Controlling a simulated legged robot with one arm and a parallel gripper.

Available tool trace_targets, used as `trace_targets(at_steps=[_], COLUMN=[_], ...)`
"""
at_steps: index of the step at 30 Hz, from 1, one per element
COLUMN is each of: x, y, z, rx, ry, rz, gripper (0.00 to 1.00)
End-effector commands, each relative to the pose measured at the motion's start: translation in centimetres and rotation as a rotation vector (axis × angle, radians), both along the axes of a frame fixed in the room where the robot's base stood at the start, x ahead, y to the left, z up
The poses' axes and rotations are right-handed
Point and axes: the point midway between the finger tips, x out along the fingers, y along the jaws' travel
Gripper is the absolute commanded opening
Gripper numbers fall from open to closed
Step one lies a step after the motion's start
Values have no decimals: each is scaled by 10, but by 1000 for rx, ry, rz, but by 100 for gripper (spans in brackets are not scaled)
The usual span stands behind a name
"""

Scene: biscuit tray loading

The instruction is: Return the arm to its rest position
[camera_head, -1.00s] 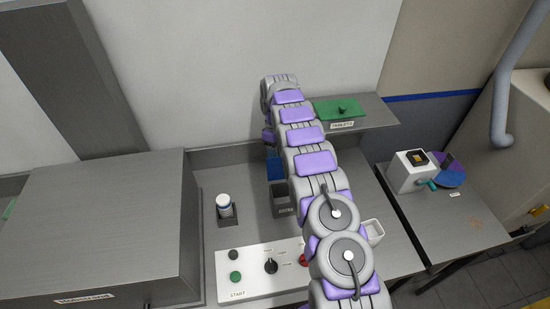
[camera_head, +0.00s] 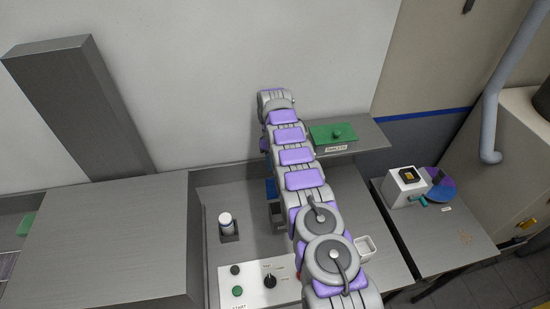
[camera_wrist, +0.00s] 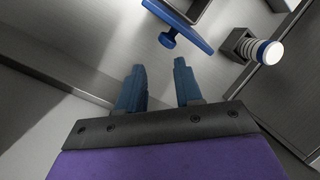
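My arm stretches out over the middle of the metal worktop (camera_head: 215,260) in the head view, towards the wall, and its end hides my gripper there. In the wrist view my gripper (camera_wrist: 158,82) shows two blue fingers spread apart with nothing between them. A blue T-shaped handle piece (camera_wrist: 185,27) lies beyond the fingertips, apart from them. Part of a blue thing (camera_head: 271,188) also shows beside my arm in the head view.
A white-capped container (camera_head: 226,222) stands in a dark holder left of my arm. A control panel (camera_head: 255,288) with knobs lies in front. A green-lidded box (camera_head: 335,134) is on the back shelf. A side table (camera_head: 455,238) with a white device (camera_head: 405,187) is at right.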

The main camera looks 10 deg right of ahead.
Motion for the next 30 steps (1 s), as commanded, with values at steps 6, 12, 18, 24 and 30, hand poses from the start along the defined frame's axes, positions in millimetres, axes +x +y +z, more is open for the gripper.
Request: trace_targets(at_steps=[6,12,18,24,30], x=[1,1,1,1,-3], y=[0,-1,1,1,0], z=[3,2,3,4,22], rx=[0,1,0,-1,-10], ry=[0,-1,-1,-1,-11], rz=[1,1,1,-2,-32], gripper=[35,35,35,35,35])
